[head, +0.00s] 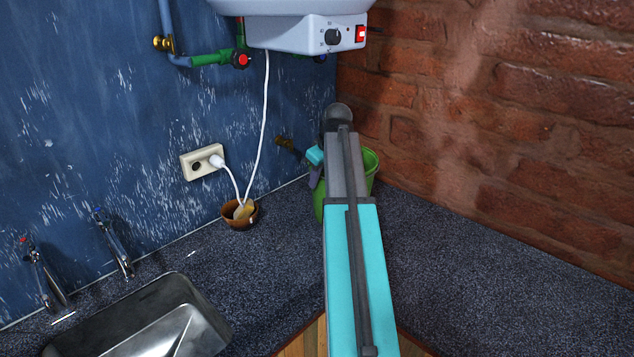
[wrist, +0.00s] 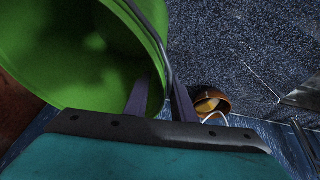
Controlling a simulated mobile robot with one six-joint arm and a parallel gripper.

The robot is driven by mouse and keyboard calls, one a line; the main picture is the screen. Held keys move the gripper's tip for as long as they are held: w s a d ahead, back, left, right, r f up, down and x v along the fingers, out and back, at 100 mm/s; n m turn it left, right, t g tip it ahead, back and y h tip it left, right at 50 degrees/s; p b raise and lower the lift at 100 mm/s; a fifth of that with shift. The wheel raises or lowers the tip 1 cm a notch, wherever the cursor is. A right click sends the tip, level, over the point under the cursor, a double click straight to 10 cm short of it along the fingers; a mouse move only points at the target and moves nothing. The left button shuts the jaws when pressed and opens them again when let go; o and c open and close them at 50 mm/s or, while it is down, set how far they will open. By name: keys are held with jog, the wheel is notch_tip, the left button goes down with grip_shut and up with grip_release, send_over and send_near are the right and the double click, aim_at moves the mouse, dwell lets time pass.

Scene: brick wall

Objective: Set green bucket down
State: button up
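The green bucket (head: 370,164) is in the far corner of the counter in the head view, largely hidden behind my arm. Its base is hidden, so I cannot tell whether it touches the counter. In the wrist view the open bucket (wrist: 75,50) fills the upper left, with its rim and a thin grey handle close to my fingers. My gripper (wrist: 161,95) has its two purple fingers close together with the bucket's rim between them, one finger inside and one outside. It appears shut on the rim.
A brown bowl (head: 240,214) with something yellowish stands left of the bucket, by the wall socket (head: 202,162) and white cable. A sink (head: 160,320) lies front left. A white heater (head: 300,25) hangs above. The speckled counter (head: 460,260) is clear on the right, beside the brick wall.

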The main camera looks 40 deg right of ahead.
jog(key=d+b+v, duration=0.1)
jog(key=v, duration=0.9)
jog(key=shift+s+a+r+b, duration=0.2)
jog(key=shift+a+b, duration=0.1)
jog(key=shift+a, duration=0.15)
dwell(0.5)
